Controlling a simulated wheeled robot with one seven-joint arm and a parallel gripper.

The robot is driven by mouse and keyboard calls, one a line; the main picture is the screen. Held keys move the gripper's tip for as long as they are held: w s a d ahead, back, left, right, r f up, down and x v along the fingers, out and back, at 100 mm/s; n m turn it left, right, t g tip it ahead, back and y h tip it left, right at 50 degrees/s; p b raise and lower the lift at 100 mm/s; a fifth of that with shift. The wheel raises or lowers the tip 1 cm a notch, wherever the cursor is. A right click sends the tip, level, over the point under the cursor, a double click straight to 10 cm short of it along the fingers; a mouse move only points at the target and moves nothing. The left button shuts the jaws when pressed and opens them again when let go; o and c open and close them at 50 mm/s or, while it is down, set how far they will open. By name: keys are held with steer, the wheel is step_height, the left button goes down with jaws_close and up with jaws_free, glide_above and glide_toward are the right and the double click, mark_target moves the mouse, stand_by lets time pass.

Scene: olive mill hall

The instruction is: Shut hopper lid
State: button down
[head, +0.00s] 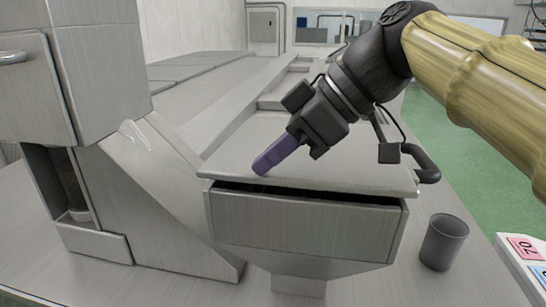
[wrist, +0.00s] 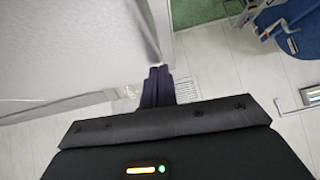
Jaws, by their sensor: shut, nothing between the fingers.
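The hopper lid (head: 340,172) is a flat grey metal plate on top of the hopper (head: 300,225). It is nearly level, with a narrow dark gap under its front edge. A black handle (head: 428,166) sticks out at its right side. My gripper (head: 262,169) is shut and empty, its purple fingers pointing down and left at the lid's top near the front left. The fingertips look to be on or just above the lid; I cannot tell if they touch. In the wrist view, the shut fingers (wrist: 157,74) show beside the edge of a grey panel, likely the lid (wrist: 80,45).
A dark grey cup (head: 444,242) stands right of the hopper. A sloped metal chute (head: 160,165) and cabinet (head: 95,70) stand close on the left. A tray with coloured cards (head: 525,255) is at the lower right. Green floor (head: 445,130) lies open behind.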

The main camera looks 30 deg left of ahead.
mark_target(276, 177)
steer(key=shift+s+d+f+t+b, duration=0.1)
steer(key=shift+f+t+b, duration=0.05)
steer(key=shift+f+b, duration=0.65)
steer(key=shift+s+f+t+b, duration=0.15)
steer(key=shift+f+b, duration=0.4)
steer(key=shift+b, duration=0.35)
steer(key=shift+f, duration=0.25)
step_height(276, 177, up, 6)
steer(key=p, duration=0.3)
steer(key=shift+w+f+p, duration=0.1)
steer(key=shift+f+p, duration=0.05)
steer(key=shift+p, duration=0.15)
steer(key=v, duration=0.9)
steer(key=shift+d+b, duration=0.35)
steer(key=shift+w+d, duration=0.1)
steer(key=shift+w, duration=0.05)
